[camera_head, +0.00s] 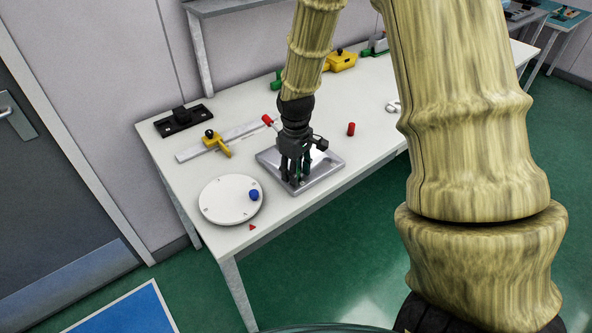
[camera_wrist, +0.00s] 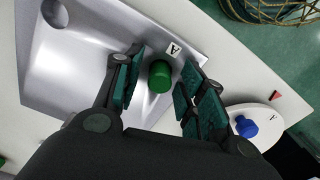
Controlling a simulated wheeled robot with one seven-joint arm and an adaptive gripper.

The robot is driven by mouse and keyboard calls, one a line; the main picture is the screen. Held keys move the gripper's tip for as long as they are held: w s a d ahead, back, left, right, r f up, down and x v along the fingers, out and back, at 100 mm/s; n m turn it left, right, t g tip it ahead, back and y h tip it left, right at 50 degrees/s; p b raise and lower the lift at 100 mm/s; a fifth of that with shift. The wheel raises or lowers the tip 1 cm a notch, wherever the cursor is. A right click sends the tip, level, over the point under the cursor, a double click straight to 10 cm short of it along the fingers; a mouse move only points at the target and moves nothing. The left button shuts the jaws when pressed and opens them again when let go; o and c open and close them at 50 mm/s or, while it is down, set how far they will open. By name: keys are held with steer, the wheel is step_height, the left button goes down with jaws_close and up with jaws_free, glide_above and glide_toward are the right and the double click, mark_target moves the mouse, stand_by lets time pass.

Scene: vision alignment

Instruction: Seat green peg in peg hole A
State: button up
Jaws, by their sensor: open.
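The green peg (camera_wrist: 159,76) shows in the wrist view between my gripper's two fingers, at the edge of the grey metal plate (camera_wrist: 85,65), beside a white label marked A (camera_wrist: 173,49). It looks upright; its lower end is hidden, so I cannot tell how deep it sits in a hole. My gripper (camera_wrist: 161,62) is open, with a gap visible on both sides of the peg. In the head view my gripper (camera_head: 296,180) is low over the metal plate (camera_head: 329,161), and its fingers mostly hide the peg.
A round white disc (camera_head: 218,204) with a blue peg (camera_head: 254,195) stands left of the plate; it bears a label A in the wrist view. A red cylinder (camera_head: 351,129) stands behind the plate. A yellow clamp (camera_head: 217,143) on a rail and a black block (camera_head: 183,120) lie farther left.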

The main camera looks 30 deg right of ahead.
step_height(320, 180, up, 12)
steer(key=b, duration=0.2)
steer(key=shift+r, duration=0.15)
stand_by(0.5)
stand_by(0.5)
